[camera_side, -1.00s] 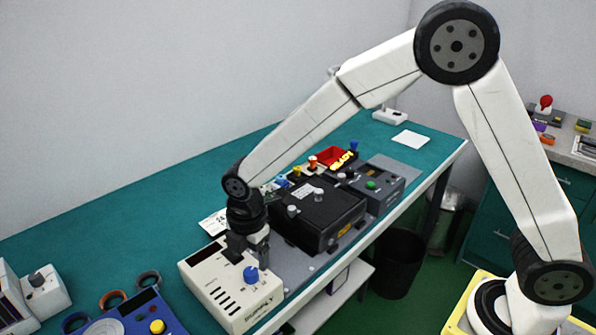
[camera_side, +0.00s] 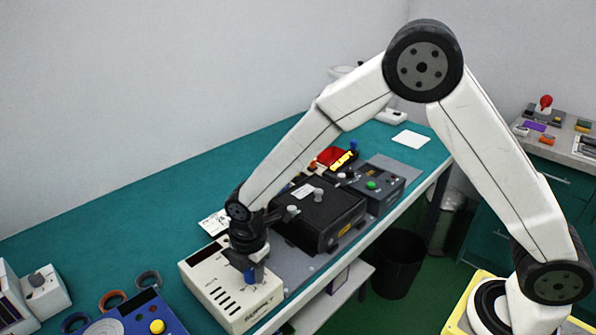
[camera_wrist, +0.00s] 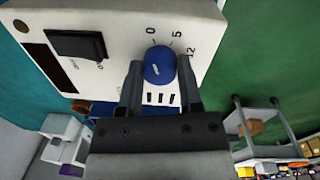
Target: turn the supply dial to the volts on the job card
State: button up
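The cream supply box (camera_side: 205,270) sits on the bench's front edge. Its blue dial (camera_wrist: 159,65) has a small white mark and printed 0, 5 and 12 around it; further marks are hidden. In the side view the dial (camera_side: 250,276) is partly covered by my gripper (camera_side: 254,272). In the wrist view my gripper (camera_wrist: 159,66) has one finger on each side of the dial, with narrow gaps, so it looks open around it. A white card (camera_side: 214,223) with dark print lies behind the supply, partly hidden by my wrist; its print is too small to read surely.
A black box (camera_side: 320,215) with knobs and a grey unit with a green button (camera_side: 371,185) stand right of the supply. A blue panel with a yellow button (camera_side: 157,326) is at front left. The supply also has a black rocker switch (camera_wrist: 77,44).

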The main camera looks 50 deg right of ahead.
grip_shut()
jog(key=shift+m, duration=0.5)
jog(key=m, duration=0.2)
jog(key=shift+m, duration=0.3)
jog(key=m, duration=0.3)
jog(key=shift+m, duration=0.3)
jog(key=m, duration=0.6)
jog(key=shift+a+h, duration=0.1)
jog(key=shift+h, duration=0.3)
jog(key=m, duration=0.6)
jog(key=shift+m+g, duration=0.3)
jog(key=shift+m, duration=0.1)
jog(key=m, duration=0.6)
jog(key=shift+w+m, duration=0.1)
jog(key=shift+m, duration=0.3)
